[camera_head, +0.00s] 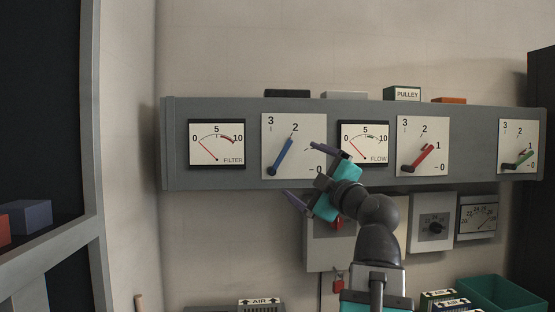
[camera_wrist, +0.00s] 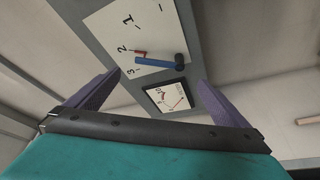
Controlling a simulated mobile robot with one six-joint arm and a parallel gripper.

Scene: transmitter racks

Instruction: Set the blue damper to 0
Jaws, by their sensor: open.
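The blue damper is a blue lever (camera_head: 283,155) on a white scale plate (camera_head: 268,125) marked from 3 at the top left to 0 at the lower right. Its pivot is at the plate's lower left, and the lever slants up and right, pointing near the 2. The lever also shows in the wrist view (camera_wrist: 155,62), with a small red piece near its tip. My gripper (camera_head: 300,170) is open and empty, in front of the plate's lower right part. In the wrist view my gripper (camera_wrist: 159,77) has its fingers wide apart, with the lever beyond them.
A FILTER gauge (camera_head: 216,143) is left of the plate and a FLOW gauge (camera_head: 363,138) right of it, partly behind my gripper. A red lever (camera_head: 420,158) and a green lever (camera_head: 520,160) are farther right. Boxes including PULLEY (camera_head: 402,94) stand on top.

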